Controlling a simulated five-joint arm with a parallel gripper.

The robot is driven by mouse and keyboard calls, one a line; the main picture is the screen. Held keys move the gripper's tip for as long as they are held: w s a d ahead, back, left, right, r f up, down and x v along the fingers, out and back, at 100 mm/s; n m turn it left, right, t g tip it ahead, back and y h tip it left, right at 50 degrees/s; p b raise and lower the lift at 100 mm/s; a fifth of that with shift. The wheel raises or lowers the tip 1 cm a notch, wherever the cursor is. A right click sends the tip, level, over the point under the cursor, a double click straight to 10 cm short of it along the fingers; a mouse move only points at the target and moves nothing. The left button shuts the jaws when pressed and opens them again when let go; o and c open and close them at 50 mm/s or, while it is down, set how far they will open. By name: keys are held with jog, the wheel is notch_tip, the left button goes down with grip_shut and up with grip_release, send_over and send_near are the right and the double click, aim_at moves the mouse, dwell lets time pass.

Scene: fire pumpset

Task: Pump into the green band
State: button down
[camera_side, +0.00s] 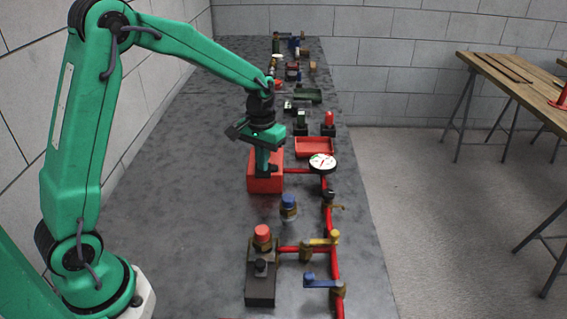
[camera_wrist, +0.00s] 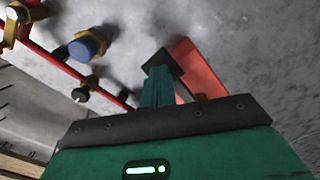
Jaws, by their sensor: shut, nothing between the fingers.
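A round gauge (camera_side: 322,161) with a white face stands on the red pipe in the side view. Red and green marks show on its face, but the needle reading is too small to tell. A red box (camera_side: 264,185) sits left of the gauge, joined toward it by a red pipe. It also shows in the wrist view (camera_wrist: 198,72). My gripper (camera_side: 269,170) points down over the red box, shut and empty. The fingertips (camera_wrist: 161,64) also show in the wrist view. I cannot tell whether they touch the box. The gripper hides part of the box top.
A blue-capped fitting (camera_side: 288,206) stands in front of the box. Nearer are a dark block with a red cap (camera_side: 262,234), a yellow-handled valve (camera_side: 322,243) and a blue-handled valve (camera_side: 322,283). A red tray (camera_side: 313,147) lies behind. The bench's left side is clear.

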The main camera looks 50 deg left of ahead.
jog(key=shift+r, duration=2.45)
jog(key=shift+f, duration=2.75)
jog(key=shift+r, duration=2.75)
jog(key=shift+f, duration=0.15)
jog(key=shift+f, duration=2.65)
jog(key=shift+r, duration=0.1)
